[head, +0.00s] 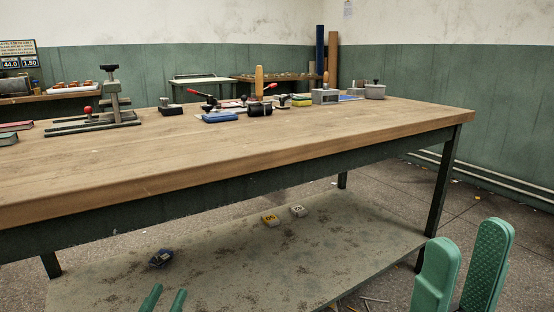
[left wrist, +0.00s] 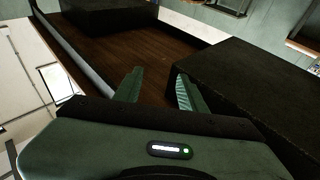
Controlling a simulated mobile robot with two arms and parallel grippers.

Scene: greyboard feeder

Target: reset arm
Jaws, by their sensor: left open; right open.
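My left gripper (head: 165,294) shows only as two green fingertips at the bottom edge of the head view, below and in front of the workbench. In the left wrist view its two green fingers (left wrist: 157,88) stand apart with nothing between them. My right gripper (head: 466,236) is at the lower right of the head view, large and near the camera. Its two green fingers are apart and empty. Both grippers are clear of the workbench (head: 200,150), and the rest of both arms is out of the head view.
The bench top holds a grey press stand (head: 115,100), a blue item (head: 220,117), a dark roll (head: 260,109) and a grey container (head: 375,91). The bench's front centre is bare.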

